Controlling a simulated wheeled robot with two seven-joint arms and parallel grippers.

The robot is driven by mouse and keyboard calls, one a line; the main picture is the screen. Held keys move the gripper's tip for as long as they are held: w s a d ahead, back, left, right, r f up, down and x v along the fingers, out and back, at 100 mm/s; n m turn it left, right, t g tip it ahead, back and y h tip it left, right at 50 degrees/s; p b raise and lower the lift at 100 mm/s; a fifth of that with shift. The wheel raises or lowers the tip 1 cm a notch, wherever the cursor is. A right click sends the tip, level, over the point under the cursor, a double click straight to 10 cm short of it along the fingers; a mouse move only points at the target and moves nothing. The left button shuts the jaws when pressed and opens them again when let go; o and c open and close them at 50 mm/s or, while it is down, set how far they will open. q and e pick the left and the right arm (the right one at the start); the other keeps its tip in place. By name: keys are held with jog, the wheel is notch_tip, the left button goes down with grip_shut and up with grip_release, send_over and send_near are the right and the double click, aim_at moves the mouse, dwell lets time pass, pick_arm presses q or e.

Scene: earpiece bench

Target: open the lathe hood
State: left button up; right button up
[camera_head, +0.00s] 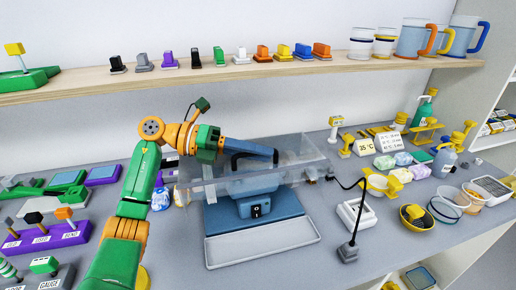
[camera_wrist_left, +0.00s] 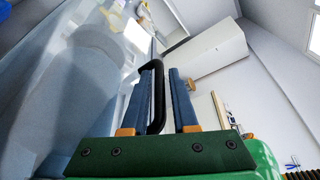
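The lathe (camera_head: 257,204) is a blue machine on a grey tray in the middle of the bench in the head view. Its clear hood (camera_head: 292,160) spans above the blue body; how far it is raised is hard to tell. It also fills the left of the left wrist view (camera_wrist_left: 50,75). My left gripper (camera_head: 272,155) reaches over the hood from the left, its blue fingers pointing right. In the left wrist view the black hood handle (camera_wrist_left: 157,95) lies between the fingers (camera_wrist_left: 160,85), close to the left one, with a narrow gap to the right one. My right gripper is not in view.
A black-stemmed lamp (camera_head: 348,252) and white block (camera_head: 356,216) stand right of the lathe. Purple and green trays (camera_head: 68,236) lie at left; bowls (camera_head: 417,217) and bottles are at right. A wooden shelf (camera_head: 220,76) with cups and small coloured pieces runs behind, above the arm.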

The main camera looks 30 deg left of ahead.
pick_arm(q)
jog(key=shift+f, duration=0.1)
grip_shut()
dwell(1.3)
